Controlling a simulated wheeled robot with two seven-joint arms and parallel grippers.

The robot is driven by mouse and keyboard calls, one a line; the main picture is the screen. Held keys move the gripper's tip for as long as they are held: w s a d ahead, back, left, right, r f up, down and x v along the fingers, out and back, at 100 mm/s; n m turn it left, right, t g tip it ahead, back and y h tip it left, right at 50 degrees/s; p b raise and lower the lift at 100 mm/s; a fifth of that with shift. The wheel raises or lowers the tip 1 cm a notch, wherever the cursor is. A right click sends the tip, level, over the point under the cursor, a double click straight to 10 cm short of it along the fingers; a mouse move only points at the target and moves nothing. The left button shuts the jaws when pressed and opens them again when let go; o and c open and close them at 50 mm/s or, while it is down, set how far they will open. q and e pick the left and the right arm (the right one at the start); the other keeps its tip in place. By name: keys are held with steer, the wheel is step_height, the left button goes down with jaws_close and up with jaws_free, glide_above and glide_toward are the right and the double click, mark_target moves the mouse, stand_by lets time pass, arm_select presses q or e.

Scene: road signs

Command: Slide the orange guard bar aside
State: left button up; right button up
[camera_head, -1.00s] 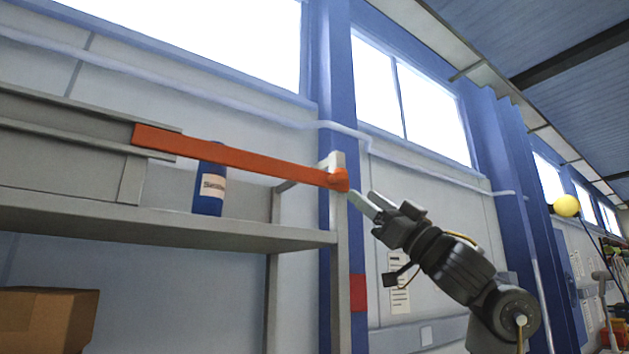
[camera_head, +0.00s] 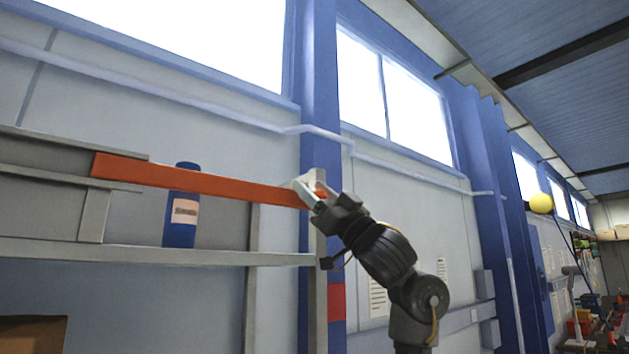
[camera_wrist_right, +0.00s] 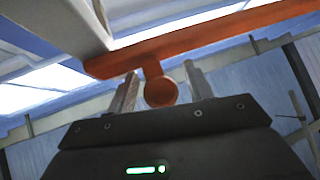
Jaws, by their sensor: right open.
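The orange guard bar (camera_head: 205,182) runs across the front of the shelf, from the grey panel at the left to the post at the right. It passes in front of a blue bottle (camera_head: 181,228) with a pale label. My right gripper (camera_head: 308,191) is at the bar's right end, by the post. In the right wrist view the bar (camera_wrist_right: 215,35) crosses the top, and its round orange knob (camera_wrist_right: 160,92) sits between the two open fingers (camera_wrist_right: 160,90). I cannot tell whether either finger touches the knob. My left gripper is not in view.
The shelf board (camera_head: 150,255) runs below the bottle, and its grey upright post (camera_head: 317,290) stands close to my right gripper. A cardboard box (camera_head: 32,333) shows at the lower left. The space right of my right arm is open.

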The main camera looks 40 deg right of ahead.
steer(key=shift+w+a, duration=0.1)
steer(key=shift+w, duration=0.2)
steer(key=shift+s, duration=0.15)
steer(key=c, duration=0.6)
jaws_close()
steer(key=shift+s, duration=0.1)
